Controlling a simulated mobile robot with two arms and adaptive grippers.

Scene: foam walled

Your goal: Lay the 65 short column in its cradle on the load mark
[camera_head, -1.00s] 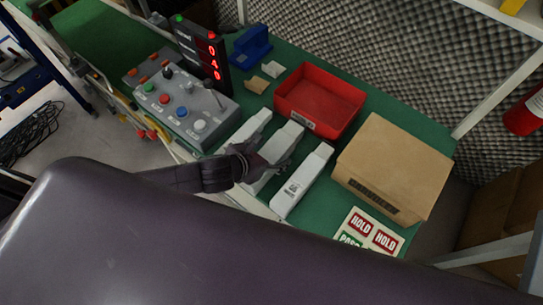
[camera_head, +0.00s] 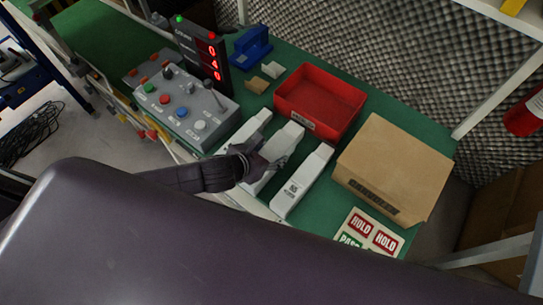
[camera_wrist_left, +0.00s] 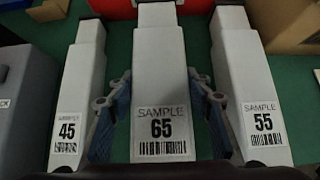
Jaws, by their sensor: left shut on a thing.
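The 65 column (camera_wrist_left: 162,75) is a white stepped block labelled SAMPLE 65, in the middle of three in the left wrist view. In the head view this column (camera_head: 285,143) lies between its two neighbours on the green bench. My left gripper (camera_head: 270,166) is at its near end, shut on it, with a blue-padded finger along each side. The 45 column (camera_wrist_left: 75,95) lies to its left and the 55 column (camera_wrist_left: 245,80) to its right. I cannot make out a cradle or load mark for certain. My right gripper is not in view.
A red bin (camera_head: 320,100) stands behind the columns, and a cardboard box (camera_head: 395,168) stands to their right. A grey control panel (camera_head: 185,105) and a display reading 040 (camera_head: 205,50) are to the left. A blue block-like fixture (camera_head: 250,46) stands at the back.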

